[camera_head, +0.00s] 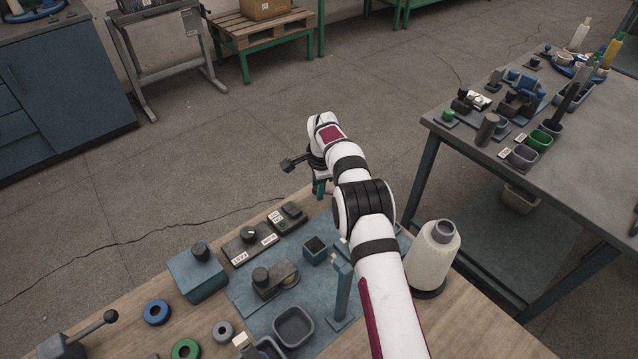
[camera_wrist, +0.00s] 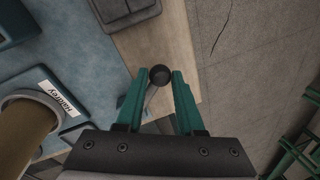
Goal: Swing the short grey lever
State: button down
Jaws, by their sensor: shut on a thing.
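The short grey lever (camera_wrist: 150,95) shows in the wrist view as a pale grey shaft with a round black knob (camera_wrist: 160,75) at its end. My gripper (camera_wrist: 161,76) has its green fingers on either side of the knob, shut on it. In the head view my gripper (camera_head: 319,187) is at the far edge of the bench, partly behind my own wrist. The lever it holds is hidden by my arm there.
A cream yarn cone (camera_head: 433,260) stands right of my arm. Another ball-ended lever (camera_head: 90,328) is at lower left. Floor lies beyond the edge.

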jog(key=s+n, duration=0.2)
jog(key=n, duration=0.1)
jog(key=shift+s+d+n+y, duration=0.2)
jog(key=shift+n+y, duration=0.1)
jog(key=s+n, duration=0.1)
jog(key=n, duration=0.1)
jog(key=shift+s+d+n+g, duration=0.3)
jog(key=shift+s+n, duration=0.05)
jog(key=shift+n, duration=0.05)
jog(key=s+n, duration=0.1)
jog(key=d+n, duration=0.1)
jog(key=n, duration=0.1)
jog(key=shift+s+d+g+y, duration=0.15)
jog(key=shift+s+g+y, duration=0.15)
jog(key=shift+s, duration=0.05)
jog(key=shift+s+d+n, duration=0.25)
jog(key=shift+d+n, duration=0.05)
jog(key=shift+n, duration=0.35)
jog(key=shift+s+d+n, duration=0.25)
jog(key=shift+n, duration=0.4)
jog(key=shift+d, duration=0.1)
jog(key=c, duration=0.5)
grip_release()
jog(key=shift+r, duration=0.1)
